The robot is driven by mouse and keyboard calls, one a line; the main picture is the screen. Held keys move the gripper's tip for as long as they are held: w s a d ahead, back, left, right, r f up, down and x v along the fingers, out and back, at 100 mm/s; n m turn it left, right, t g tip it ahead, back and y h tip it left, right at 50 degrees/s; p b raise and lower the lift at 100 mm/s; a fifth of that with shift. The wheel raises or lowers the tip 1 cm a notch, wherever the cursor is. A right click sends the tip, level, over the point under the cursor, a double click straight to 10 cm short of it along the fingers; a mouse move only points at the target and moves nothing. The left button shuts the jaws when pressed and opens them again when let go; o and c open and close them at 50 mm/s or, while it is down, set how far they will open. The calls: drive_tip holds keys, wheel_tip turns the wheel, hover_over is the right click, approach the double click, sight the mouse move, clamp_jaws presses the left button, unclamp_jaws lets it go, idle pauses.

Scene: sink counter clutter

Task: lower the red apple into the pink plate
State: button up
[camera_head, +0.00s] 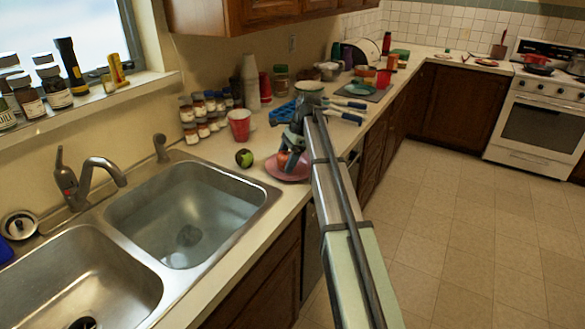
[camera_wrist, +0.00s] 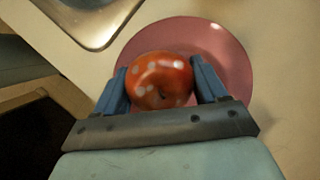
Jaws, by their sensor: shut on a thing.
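The red apple (camera_wrist: 159,81), with pale spots, is between the two blue fingers of my gripper (camera_wrist: 161,86) in the wrist view. The fingers are shut on it from both sides. The pink plate (camera_wrist: 236,62) lies on the counter directly behind and below the apple in that view. In the head view the plate (camera_head: 274,172) sits right of the sink, and my gripper (camera_head: 290,153) is over it with the apple (camera_head: 282,160) partly hidden by the fingers. I cannot tell whether the apple touches the plate.
A dark green round fruit (camera_head: 244,158) lies just left of the plate. A red cup (camera_head: 239,125) and several small jars (camera_head: 205,110) stand behind it. The sink (camera_head: 185,210) is at the left. The counter's front edge is close to the plate.

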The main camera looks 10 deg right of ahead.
drive_tip(key=shift+f, duration=0.8)
idle(0.5)
drive_tip(key=o, duration=1.2)
